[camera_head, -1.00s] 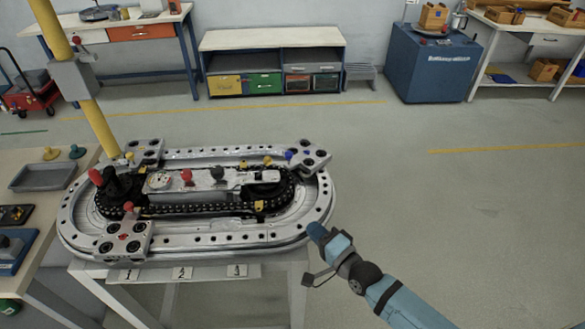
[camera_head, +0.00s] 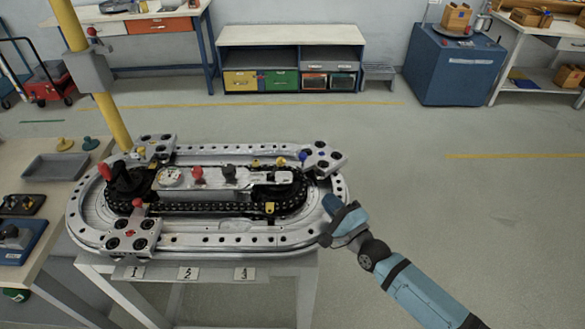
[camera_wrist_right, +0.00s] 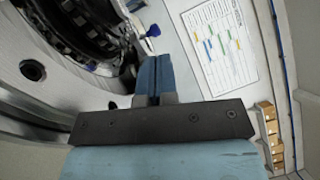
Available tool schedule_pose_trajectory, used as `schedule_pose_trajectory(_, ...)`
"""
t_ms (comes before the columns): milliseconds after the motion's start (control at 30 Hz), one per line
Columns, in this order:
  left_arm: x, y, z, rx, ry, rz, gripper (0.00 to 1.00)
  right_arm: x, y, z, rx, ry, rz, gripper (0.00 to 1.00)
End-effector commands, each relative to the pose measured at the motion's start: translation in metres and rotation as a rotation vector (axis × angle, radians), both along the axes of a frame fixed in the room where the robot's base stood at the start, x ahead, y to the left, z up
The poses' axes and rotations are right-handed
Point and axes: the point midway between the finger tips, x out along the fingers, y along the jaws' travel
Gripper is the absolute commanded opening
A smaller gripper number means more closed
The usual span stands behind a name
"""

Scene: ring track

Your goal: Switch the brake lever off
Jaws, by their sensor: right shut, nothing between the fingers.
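The ring track (camera_head: 205,240) is a grey metal oval on a stand, with a black chain inside it. Several knobbed levers stand on it: a large red-knobbed one (camera_head: 105,172) at the left end, a red knob (camera_head: 197,173) and a dark knob (camera_head: 229,172) in the middle. A blue knob (camera_head: 303,156) stands at the right corner; it also shows in the right wrist view (camera_wrist_right: 153,31). I cannot tell which is the brake lever. My right gripper (camera_head: 332,204) is shut and empty at the track's right edge, apart from the blue knob. My left gripper is out of view.
A yellow pole (camera_head: 112,122) with a grey box rises behind the track's left end. A side table with a grey tray (camera_head: 55,167) stands at the left. A blue cabinet (camera_head: 455,65) and shelf unit (camera_head: 290,38) are far back. Floor to the right is clear.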

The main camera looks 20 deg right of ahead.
Motion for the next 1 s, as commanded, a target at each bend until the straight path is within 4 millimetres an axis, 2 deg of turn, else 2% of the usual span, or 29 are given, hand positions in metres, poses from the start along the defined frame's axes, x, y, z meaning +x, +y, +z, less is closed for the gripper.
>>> schedule_pose_trajectory(167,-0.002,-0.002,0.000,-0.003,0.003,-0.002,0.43,0.003,0.001,0.001,-0.001,0.000,0.000,0.00)
schedule_pose_trajectory(267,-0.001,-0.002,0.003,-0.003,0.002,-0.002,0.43,0.011,0.004,0.004,-0.001,-0.001,0.000,0.00)
schedule_pose_trajectory(700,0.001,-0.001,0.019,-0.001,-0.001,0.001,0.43,0.096,0.029,0.019,-0.001,-0.003,0.000,0.00)
schedule_pose_trajectory(800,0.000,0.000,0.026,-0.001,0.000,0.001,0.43,0.102,0.044,0.024,0.001,0.000,0.001,0.00)
schedule_pose_trajectory(1000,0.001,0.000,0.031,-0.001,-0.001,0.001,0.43,0.111,0.060,0.028,-0.001,0.000,0.000,0.00)
